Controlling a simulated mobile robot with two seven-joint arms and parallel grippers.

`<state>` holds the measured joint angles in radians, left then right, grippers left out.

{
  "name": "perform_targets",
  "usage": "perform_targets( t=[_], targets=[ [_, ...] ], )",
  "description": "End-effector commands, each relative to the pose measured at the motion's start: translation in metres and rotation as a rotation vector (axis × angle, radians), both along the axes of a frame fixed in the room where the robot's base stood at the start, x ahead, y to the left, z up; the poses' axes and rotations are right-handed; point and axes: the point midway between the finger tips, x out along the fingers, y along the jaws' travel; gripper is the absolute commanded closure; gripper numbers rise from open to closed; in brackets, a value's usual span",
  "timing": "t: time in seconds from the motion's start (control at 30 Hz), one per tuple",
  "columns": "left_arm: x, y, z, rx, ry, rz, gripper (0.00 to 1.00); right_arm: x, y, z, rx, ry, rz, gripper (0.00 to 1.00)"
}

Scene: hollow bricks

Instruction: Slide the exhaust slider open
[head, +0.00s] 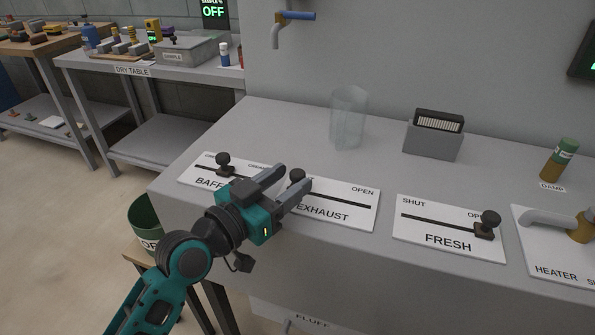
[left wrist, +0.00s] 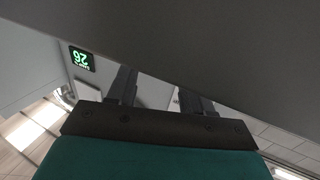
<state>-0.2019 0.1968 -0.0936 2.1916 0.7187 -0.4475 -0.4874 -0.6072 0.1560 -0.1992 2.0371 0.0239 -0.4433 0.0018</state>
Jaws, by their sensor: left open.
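The exhaust slider is a white plate (head: 345,211) marked EXHAUST and OPEN, with a dark slot running across it. Its black knob (head: 297,176) stands at the left end of the slot, away from the OPEN label. My left gripper (head: 291,177) is open, its two dark fingers reaching up and right at the knob. The knob appears between or just behind the fingertips; I cannot tell if they touch it. The gripper hides the plate's left end. In the left wrist view the two fingers (left wrist: 160,95) stand apart, and the knob cannot be made out. My right gripper is not in view.
The baffle plate (head: 196,180) is close on the left, its knob at the left. The fresh plate (head: 447,241) is on the right, its knob at the open end. A clear glass (head: 348,118) and a grey holder (head: 432,141) stand behind on the counter.

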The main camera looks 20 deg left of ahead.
Motion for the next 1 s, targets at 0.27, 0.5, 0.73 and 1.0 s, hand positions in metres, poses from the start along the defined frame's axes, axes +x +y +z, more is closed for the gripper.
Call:
perform_targets(
  t=[0.27,0.5,0.73,1.0],
  targets=[
    [0.026,-0.012,0.000,-0.001,0.000,0.000,0.50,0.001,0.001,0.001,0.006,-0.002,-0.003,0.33],
    [0.028,-0.013,0.000,0.000,0.000,-0.001,0.50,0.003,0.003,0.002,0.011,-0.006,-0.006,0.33],
    [0.028,-0.013,0.000,0.000,0.000,-0.001,0.63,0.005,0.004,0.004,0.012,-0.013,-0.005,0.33],
    [0.028,-0.013,0.000,0.000,0.000,0.000,0.89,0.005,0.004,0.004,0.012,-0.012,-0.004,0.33]
  ],
)
